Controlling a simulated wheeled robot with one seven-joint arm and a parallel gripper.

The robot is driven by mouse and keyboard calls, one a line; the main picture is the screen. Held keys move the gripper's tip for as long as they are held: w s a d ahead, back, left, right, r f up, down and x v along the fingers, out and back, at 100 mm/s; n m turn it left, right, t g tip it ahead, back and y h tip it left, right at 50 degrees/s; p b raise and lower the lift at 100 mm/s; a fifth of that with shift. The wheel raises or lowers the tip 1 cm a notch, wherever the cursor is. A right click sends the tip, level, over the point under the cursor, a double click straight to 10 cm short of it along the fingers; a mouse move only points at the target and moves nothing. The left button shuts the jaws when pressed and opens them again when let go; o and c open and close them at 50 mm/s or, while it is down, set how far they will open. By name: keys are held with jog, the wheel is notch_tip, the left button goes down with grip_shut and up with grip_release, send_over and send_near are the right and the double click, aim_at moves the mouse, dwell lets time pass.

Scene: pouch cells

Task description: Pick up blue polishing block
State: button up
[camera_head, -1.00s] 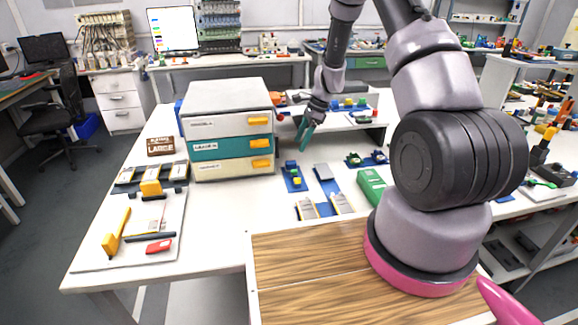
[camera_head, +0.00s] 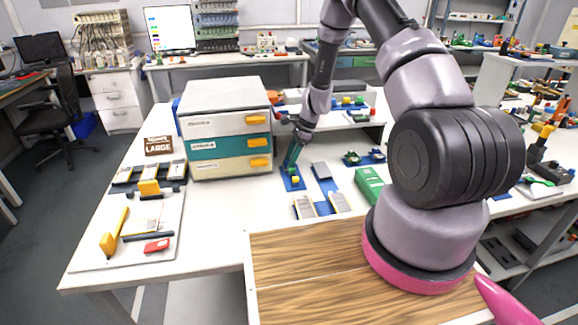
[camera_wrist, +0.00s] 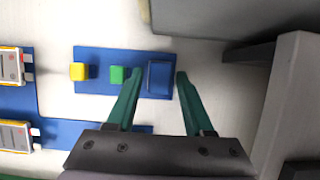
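The blue polishing block (camera_wrist: 160,76) sits at the end of a blue strip mat (camera_wrist: 97,57), in a row with a green block (camera_wrist: 118,74) and a yellow block (camera_wrist: 79,71). My gripper (camera_wrist: 154,74) is open, with its two green fingers on either side of the blue block. The left finger lies between the green and blue blocks and partly covers the green one. I cannot tell whether either finger touches the blue block. In the head view, my gripper (camera_head: 291,163) is low over the mat and hides the blue block; the yellow block (camera_head: 295,180) shows in front.
A drawer cabinet (camera_head: 228,130) stands close on the left. Pouch cells (camera_head: 304,207) on blue mats lie nearer the front, and a green box (camera_head: 369,184) is to the right. White table (camera_head: 240,205) is bare in front of the cabinet.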

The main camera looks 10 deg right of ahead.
grip_shut()
jog(key=shift+r, duration=0.1)
notch_tip(320, 180, up, 10)
dwell(0.3)
